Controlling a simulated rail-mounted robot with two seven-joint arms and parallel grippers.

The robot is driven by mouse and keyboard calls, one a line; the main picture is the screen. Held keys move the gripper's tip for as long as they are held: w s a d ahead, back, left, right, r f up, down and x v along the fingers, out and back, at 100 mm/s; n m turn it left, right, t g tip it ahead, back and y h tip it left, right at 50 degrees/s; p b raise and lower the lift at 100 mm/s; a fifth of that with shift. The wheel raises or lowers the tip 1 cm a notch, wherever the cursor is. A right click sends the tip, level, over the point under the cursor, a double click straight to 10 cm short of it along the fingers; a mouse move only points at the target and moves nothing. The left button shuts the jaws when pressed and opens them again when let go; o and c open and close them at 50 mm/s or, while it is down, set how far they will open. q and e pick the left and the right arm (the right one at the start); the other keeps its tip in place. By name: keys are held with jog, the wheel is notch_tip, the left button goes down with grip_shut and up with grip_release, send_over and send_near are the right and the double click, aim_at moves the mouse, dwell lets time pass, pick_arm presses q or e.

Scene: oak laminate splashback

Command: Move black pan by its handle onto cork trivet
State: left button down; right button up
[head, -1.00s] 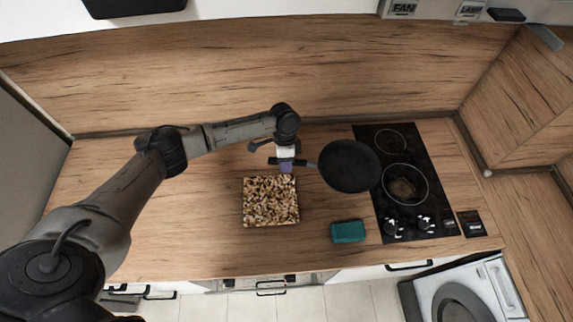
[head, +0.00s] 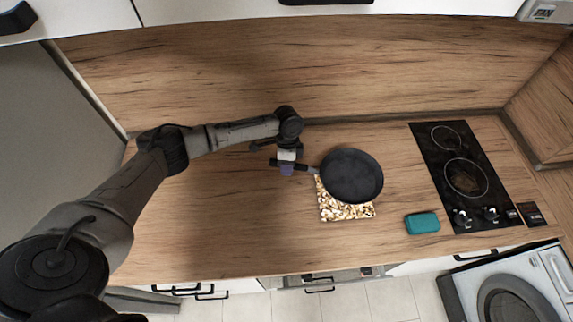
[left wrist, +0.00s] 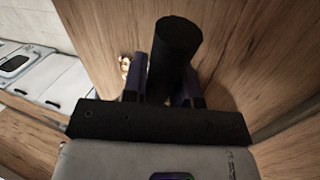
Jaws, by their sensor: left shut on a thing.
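The black pan (head: 352,177) is over the upper part of the speckled cork trivet (head: 345,212) in the head view and hides much of it. I cannot tell whether the pan touches the trivet. My left gripper (head: 289,168) is shut on the pan's handle (head: 309,168), which points left. In the left wrist view the dark handle (left wrist: 176,55) stands between the fingers of the left gripper (left wrist: 172,88). A bit of the trivet (left wrist: 125,68) shows beside them. My right gripper is not in view.
A teal sponge-like block (head: 422,223) lies right of the trivet. The black hob (head: 460,160) with its knobs is farther right. The wooden splashback (head: 300,70) runs behind. The counter (head: 220,220) left of the trivet is clear.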

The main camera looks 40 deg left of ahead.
pick_arm(q)
jog(key=shift+s+a+r+m, duration=0.1)
jog(key=shift+s+a+m, duration=0.05)
jog(key=shift+s+m, duration=0.15)
jog(key=shift+w+d, duration=0.25)
jog(key=shift+w, duration=0.05)
jog(key=shift+a, duration=0.1)
jog(key=shift+s, duration=0.1)
jog(key=shift+r+p, duration=0.15)
jog(key=shift+p, duration=0.3)
jog(key=shift+f+b, duration=1.7)
jog(key=shift+f, duration=1.8)
